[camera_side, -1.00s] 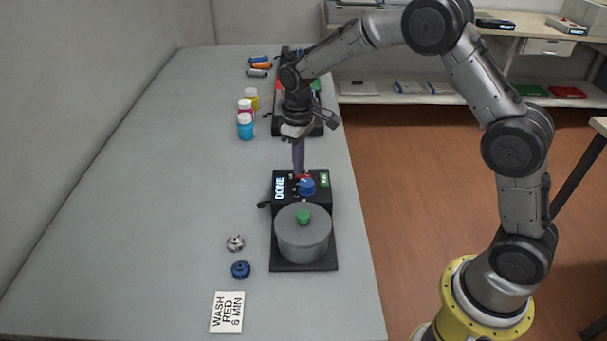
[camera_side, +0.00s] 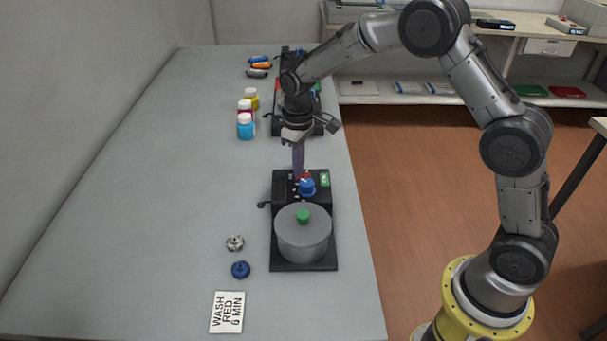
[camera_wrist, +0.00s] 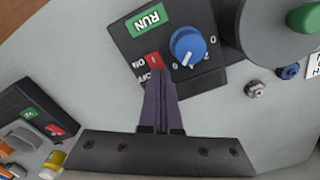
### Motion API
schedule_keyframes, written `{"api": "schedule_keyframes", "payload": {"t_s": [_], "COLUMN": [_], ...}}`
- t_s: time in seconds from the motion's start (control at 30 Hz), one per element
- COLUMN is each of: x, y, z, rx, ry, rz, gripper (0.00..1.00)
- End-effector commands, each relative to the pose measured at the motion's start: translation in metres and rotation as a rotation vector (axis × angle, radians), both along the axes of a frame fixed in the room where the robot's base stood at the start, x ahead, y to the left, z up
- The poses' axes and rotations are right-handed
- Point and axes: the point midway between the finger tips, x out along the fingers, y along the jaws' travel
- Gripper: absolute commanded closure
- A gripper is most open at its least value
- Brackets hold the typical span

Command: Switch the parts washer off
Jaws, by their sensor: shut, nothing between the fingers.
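The parts washer (camera_side: 318,263) is a black unit with a grey lidded pot (camera_side: 302,240) that has a green lid knob. My gripper (camera_side: 298,177) is shut and empty, pointing down at the switch. In the wrist view its purple fingertips (camera_wrist: 158,75) are at the red switch (camera_wrist: 153,60), by the OFF side, and partly cover it. I cannot tell for sure whether they touch.
A metal gear (camera_side: 235,243), a blue gear (camera_side: 241,270) and a card reading WASH RED 6 MIN (camera_side: 227,312) lie at the front. Capped bottles (camera_side: 246,126) and a second black unit (camera_side: 330,118) stand farther back. The table's left side is clear.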

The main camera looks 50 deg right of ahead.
Motion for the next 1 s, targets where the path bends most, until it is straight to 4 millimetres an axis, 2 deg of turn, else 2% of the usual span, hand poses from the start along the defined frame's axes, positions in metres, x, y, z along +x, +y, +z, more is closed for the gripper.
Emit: {"api": "schedule_keyframes", "payload": {"t_s": [0.8, 1.0], "x": [0.000, 0.000], "y": [0.000, 0.000], "z": [0.058, 0.067], "rx": [0.000, -0.001], "ry": [0.001, 0.002], "rz": [0.000, 0.000], "gripper": [1.00, 1.00]}}
